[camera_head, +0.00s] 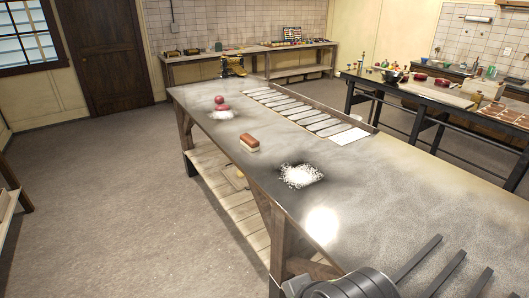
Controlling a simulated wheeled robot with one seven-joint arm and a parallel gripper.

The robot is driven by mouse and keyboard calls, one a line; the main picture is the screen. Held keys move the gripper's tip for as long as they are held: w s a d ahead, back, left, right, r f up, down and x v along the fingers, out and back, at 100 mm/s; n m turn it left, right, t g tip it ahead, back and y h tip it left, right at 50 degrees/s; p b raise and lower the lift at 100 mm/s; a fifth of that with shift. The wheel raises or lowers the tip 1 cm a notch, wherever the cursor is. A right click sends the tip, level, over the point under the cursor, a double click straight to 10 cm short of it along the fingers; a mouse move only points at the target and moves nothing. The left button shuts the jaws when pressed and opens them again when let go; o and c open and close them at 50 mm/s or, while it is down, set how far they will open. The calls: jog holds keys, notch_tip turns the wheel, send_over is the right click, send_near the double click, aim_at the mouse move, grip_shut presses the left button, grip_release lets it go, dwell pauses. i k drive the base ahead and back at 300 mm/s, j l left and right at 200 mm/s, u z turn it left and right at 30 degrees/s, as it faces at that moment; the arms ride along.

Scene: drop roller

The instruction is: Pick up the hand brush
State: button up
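The hand brush (249,142) lies on the long metal-topped worktable (370,195), near its left edge about midway along. It has a reddish-brown wooden back on top and pale bristles below. Nothing touches it from above. A dark rounded part at the bottom edge of the head view looks like part of my arm. My gripper's fingers do not show, so I cannot see whether they are open or shut.
White powder (301,175) lies nearer than the brush. A red round-knobbed object (221,105) stands farther back, by more powder. A row of flat pale strips (297,109) runs along the right side. Dark parallel bars (444,273) lie at lower right. Floor left is clear.

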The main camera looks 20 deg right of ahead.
aim_at(252, 144)
jog(key=i+j+z, duration=0.35)
jog(key=i, duration=0.75)
jog(key=i+j+z, duration=0.35)
jog(key=i+j, duration=0.4)
jog(key=i, duration=0.35)
jog(key=i+j+z, duration=0.35)
jog(key=i+j, duration=0.6)
